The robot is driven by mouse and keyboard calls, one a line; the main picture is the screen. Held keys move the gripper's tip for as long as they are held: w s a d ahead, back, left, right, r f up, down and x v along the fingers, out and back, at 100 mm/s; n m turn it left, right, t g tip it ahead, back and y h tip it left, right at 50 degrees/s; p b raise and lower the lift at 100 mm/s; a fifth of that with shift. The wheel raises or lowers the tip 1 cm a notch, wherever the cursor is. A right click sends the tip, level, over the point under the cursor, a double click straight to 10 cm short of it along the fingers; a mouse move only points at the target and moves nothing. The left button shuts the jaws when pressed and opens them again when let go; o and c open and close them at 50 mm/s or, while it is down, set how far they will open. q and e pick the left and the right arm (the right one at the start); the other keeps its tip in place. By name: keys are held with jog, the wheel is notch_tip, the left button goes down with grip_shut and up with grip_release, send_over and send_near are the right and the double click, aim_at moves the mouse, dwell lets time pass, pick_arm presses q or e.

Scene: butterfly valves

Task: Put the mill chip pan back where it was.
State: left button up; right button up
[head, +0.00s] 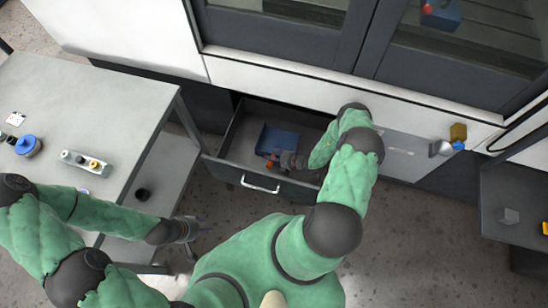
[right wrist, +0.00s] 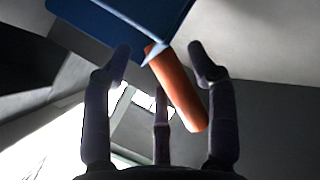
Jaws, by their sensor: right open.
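The mill chip pan, a blue pan (head: 279,140) with an orange handle (head: 271,161), sits in the pulled-out drawer (head: 224,152) below the machine. My right gripper (head: 285,161) reaches into the drawer at the handle. In the right wrist view, the blue pan (right wrist: 125,22) fills the top and its orange handle (right wrist: 177,90) lies between the spread fingers of my right gripper (right wrist: 160,62), not clasped. Part of the pan is cut off there. My left gripper (head: 190,230) hangs low beside the workbench, away from the pan; its fingers are too small to judge.
A grey workbench (head: 85,100) at left carries a blue round part and a small block with knobs. A dark table (head: 515,185) stands at right. The drawer front has a metal handle (head: 260,186). Another blue object (head: 441,14) with red shows behind the machine's window.

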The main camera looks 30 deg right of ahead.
jog(key=p+v, duration=0.4)
jog(key=v, duration=0.8)
jog(key=shift+f, duration=0.15)
